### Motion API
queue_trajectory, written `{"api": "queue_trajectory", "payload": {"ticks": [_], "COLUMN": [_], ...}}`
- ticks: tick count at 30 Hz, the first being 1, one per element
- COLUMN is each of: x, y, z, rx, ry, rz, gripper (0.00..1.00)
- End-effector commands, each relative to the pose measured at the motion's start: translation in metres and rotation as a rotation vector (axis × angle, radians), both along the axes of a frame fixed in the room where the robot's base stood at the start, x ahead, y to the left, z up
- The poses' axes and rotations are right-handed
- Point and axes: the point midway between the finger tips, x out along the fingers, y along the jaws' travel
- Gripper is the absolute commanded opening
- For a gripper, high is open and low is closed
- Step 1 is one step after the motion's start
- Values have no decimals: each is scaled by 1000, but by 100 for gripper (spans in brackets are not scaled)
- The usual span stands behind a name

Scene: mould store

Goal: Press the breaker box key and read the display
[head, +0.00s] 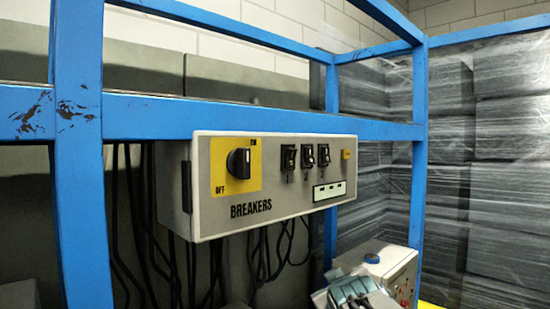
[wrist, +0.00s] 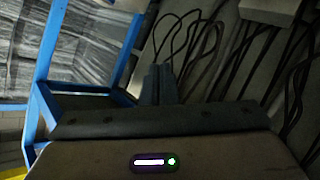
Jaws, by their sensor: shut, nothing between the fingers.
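The grey breaker box (head: 222,228) is mounted on the blue frame in the middle of the head view, its front facing me. A small yellow key (head: 348,154) sits at the upper right of its front. Below the key is a small pale display (head: 329,190) with short dark dashes; I cannot make out any digits. A black rotary knob (head: 239,162) sits on a yellow plate marked OFF. My gripper shows in the wrist view (wrist: 159,68) with its fingers together and empty. It is apart from the key, which is not visible in the wrist view.
Three black breaker switches (head: 308,156) are left of the key. Blue frame bars (head: 240,117) run above and beside the box. Black cables (head: 280,245) hang below and behind it. Wrapped stacks (head: 500,170) fill the right.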

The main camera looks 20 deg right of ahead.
Motion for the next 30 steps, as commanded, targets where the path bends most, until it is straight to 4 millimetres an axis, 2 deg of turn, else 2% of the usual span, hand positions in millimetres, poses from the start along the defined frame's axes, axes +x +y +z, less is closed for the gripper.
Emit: {"api": "queue_trajectory", "payload": {"ticks": [1, 6, 9, 12, 15, 18, 30], "x": [5, 6, -3, -13, -22, -27, -28], "y": [-24, -83, -105, -117, -121, -123, -122], "z": [33, 136, 189, 226, 248, 259, 263], "rx": [-84, -414, -614, -775, -888, -950, -975], "ry": [-65, -266, -349, -402, -433, -448, -456], "rz": [-8, 7, 30, 58, 84, 103, 112], "gripper": [0, 0, 0, 0, 0, 0, 0]}}
